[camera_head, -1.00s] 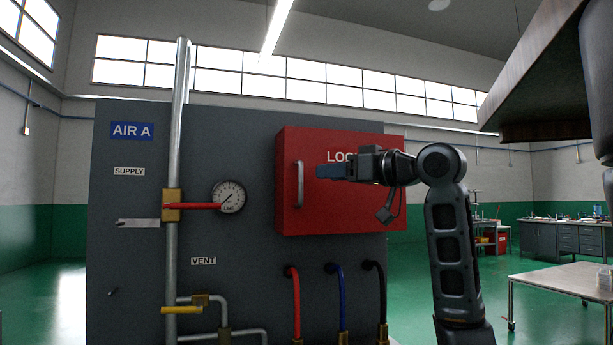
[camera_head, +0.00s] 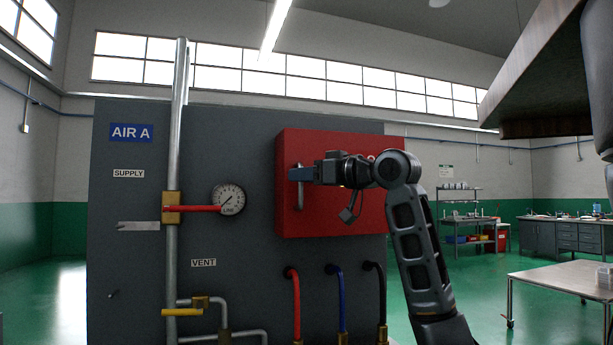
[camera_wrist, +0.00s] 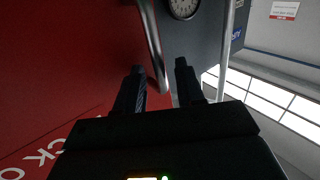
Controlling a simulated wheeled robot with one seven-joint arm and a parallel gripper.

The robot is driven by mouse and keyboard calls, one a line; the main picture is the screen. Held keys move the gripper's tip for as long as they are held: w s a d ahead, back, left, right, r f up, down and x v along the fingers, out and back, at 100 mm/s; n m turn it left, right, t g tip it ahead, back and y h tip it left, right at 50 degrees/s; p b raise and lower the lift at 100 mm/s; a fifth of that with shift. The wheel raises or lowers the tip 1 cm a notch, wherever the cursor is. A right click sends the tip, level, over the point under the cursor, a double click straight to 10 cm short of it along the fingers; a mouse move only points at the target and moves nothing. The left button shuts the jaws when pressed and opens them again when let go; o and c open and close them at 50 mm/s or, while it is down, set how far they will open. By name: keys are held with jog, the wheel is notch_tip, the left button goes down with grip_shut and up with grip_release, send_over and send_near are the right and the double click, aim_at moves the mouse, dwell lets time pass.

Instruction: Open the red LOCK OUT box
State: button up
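The red box (camera_head: 345,218) is mounted on the grey panel with its door shut; my arm hides its white lettering in the head view. Its vertical silver handle (camera_head: 300,200) is at the left side of the door. My gripper (camera_head: 292,174) is at the upper half of the handle. In the wrist view the two dark fingers (camera_wrist: 160,70) are spread apart, and the handle (camera_wrist: 152,40) runs into the space between them. I see gaps beside the bar, so the fingers do not look closed on it. The red door (camera_wrist: 60,60) fills the left of that view.
Left of the box are a pressure gauge (camera_head: 230,198), a vertical pipe (camera_head: 173,130) and a red valve lever (camera_head: 195,208). Red, blue and black hoses (camera_head: 337,300) hang below the box. A metal table (camera_head: 570,278) stands at the right. The space left of the handle is free up to the gauge.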

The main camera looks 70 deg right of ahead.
grip_shut()
dwell(0.3)
jog(key=shift+a, duration=0.1)
